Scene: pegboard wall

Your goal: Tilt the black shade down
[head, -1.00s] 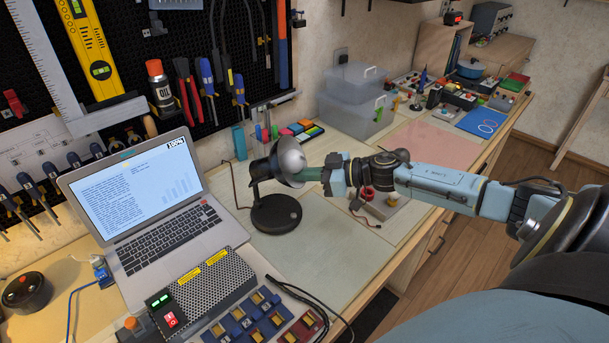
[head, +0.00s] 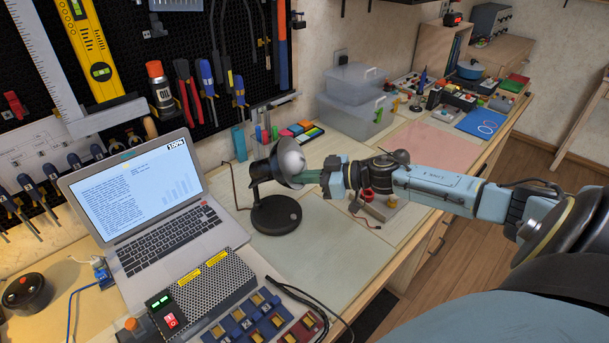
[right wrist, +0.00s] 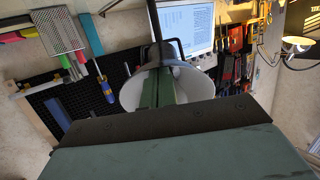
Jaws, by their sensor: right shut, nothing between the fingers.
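The black desk lamp stands upright on its round base (head: 276,214) on the workbench, right of the laptop. Its dark, shiny shade (head: 289,157) faces right, toward my right arm. My right gripper (head: 306,177) is shut and empty, with its green fingers at the shade's open side. In the right wrist view the fingers (right wrist: 158,92) reach into the shade's pale inside (right wrist: 192,84). Whether the tips touch the inner wall is hidden. My left gripper is not in view.
An open laptop (head: 150,225) stands left of the lamp. A perforated power box (head: 215,285) and blue parts tray (head: 245,320) lie in front. Clear plastic bins (head: 352,100) stand behind. The mat (head: 320,255) in front of the lamp is clear.

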